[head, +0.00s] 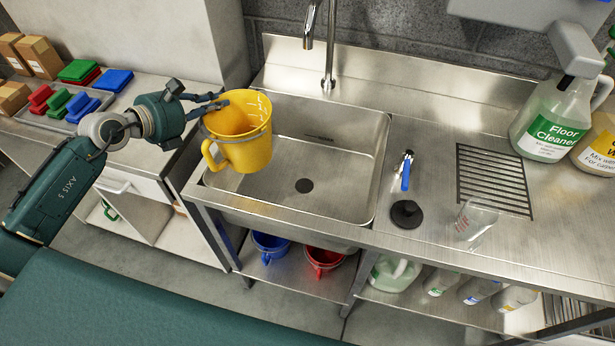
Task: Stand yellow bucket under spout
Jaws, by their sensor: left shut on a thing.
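The yellow bucket (247,152) is upright with measuring marks inside its rim and a handle on its left side. It hangs over the left front part of the steel sink (345,185). My left gripper (222,104) is shut on the bucket's upper left rim. The tall faucet spout (308,38) points down over the back of the sink, behind and to the right of the bucket. Whether the bucket's base touches the sink edge I cannot tell. My right gripper does not show.
A blue-handled tap (405,172), black plug (407,213), clear measuring cup (475,223) and drain grate (494,180) are on the counter at right. Floor cleaner (551,122) stands far right. Blue bucket (270,247) and red bucket (323,262) sit below. The sink floor looks clear.

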